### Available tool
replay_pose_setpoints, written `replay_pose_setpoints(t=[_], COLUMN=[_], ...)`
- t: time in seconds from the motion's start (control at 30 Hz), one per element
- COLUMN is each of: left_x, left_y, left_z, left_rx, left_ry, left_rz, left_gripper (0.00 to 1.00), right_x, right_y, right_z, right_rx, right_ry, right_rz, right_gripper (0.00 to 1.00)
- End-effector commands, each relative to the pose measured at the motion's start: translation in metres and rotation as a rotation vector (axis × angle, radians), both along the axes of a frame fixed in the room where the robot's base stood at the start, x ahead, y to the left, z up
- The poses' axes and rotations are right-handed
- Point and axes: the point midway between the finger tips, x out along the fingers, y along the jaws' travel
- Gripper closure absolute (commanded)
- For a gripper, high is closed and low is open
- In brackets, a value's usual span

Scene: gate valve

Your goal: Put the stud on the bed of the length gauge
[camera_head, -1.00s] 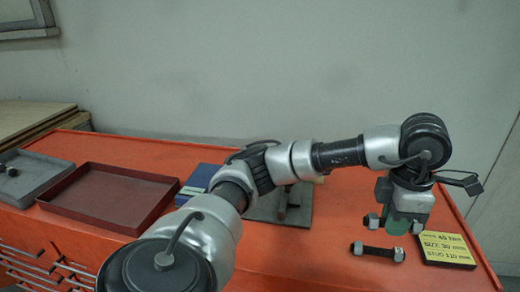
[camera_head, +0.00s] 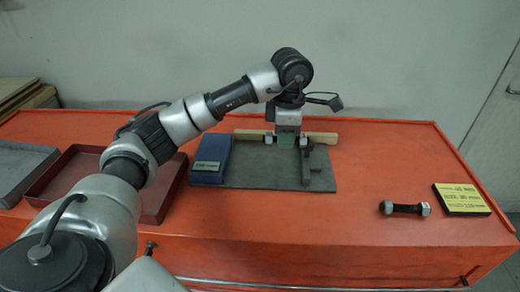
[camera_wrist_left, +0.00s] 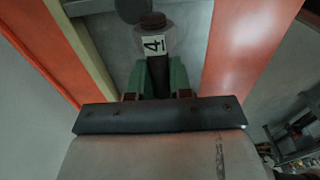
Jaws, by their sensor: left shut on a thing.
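My left gripper (camera_head: 287,143) has green fingers and is shut on a dark stud with a nut at each end (camera_head: 268,141). In the left wrist view the stud (camera_wrist_left: 159,70) carries a white tag marked "4" and sits between the green fingers (camera_wrist_left: 158,82). In the head view it is held level at the back of a grey plate (camera_head: 255,175), in front of a pale wooden strip (camera_head: 322,138). A dark upright piece (camera_head: 308,165) stands on the plate, just right of the gripper. I cannot tell whether the stud touches anything below. My right gripper is out of view.
A blue box (camera_head: 211,160) stands at the plate's left. A second stud with nuts (camera_head: 405,208) lies on the orange bench beside a yellow note block (camera_head: 462,199). A red tray (camera_head: 160,205) and a grey tray (camera_head: 25,170) are at left.

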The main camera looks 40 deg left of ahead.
Motion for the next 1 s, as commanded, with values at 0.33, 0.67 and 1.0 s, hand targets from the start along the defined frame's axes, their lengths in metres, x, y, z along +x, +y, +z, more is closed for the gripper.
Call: replay_pose_setpoints(t=[0.33,0.67,1.0], left_x=[-0.011,-0.011,-0.011], left_y=[0.05,0.051,0.051], left_z=[-0.029,-0.067,-0.073], left_rx=[0.001,0.0,-0.001], left_ry=[-0.001,0.0,-0.003], left_rz=[0.001,0.001,0.0], left_gripper=[1.0,1.0,1.0], right_x=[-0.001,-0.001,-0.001], right_y=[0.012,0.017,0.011], right_z=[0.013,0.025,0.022], right_rx=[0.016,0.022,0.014], right_ry=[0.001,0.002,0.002], right_rz=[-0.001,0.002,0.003], right_gripper=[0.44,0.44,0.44])
